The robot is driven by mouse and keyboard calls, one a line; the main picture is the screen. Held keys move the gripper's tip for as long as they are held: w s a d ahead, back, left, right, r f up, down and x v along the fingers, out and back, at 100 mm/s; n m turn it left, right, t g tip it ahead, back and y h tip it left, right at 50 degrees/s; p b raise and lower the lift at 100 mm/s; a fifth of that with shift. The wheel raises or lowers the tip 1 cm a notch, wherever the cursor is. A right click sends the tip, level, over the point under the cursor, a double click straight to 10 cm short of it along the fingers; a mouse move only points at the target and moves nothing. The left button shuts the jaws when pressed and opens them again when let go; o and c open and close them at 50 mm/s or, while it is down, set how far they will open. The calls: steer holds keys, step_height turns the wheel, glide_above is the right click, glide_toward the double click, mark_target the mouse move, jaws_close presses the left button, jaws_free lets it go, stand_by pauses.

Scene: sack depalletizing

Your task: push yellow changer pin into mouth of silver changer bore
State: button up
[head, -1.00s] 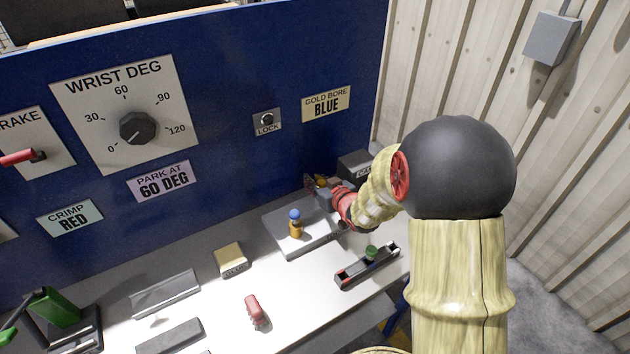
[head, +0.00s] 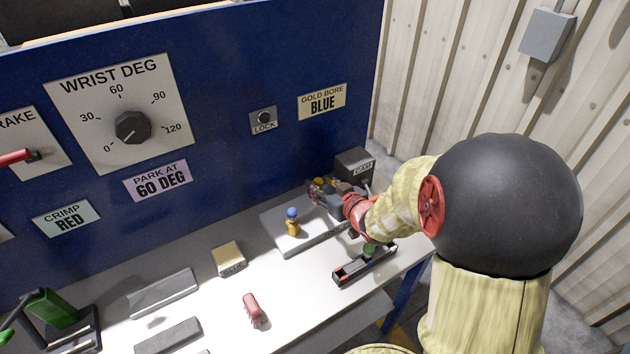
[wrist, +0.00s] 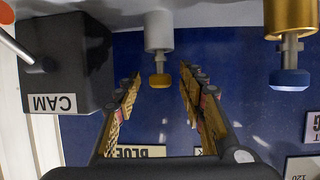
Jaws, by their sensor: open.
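In the wrist view the silver changer bore (wrist: 159,30) is a pale cylinder at the top centre. The yellow changer pin (wrist: 159,81) is a yellow knob on a thin grey stem, in line with the bore's mouth, with a length of stem showing between knob and mouth. My gripper (wrist: 160,78) is open, with a finger on each side of the yellow knob in the picture and a gap on both sides. Depth between fingertips and knob is unclear. In the head view my gripper (head: 324,190) is over the back of the pale plate and largely hides the silver bore.
A gold bore (wrist: 291,18) with a blue pin (wrist: 290,79) stands beside the silver one; its blue top (head: 292,212) also shows in the head view. A dark CAM box (head: 355,165) is close to my gripper. The blue panel (head: 230,150) rises behind.

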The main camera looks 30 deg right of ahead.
steer(key=shift+v, duration=2.6)
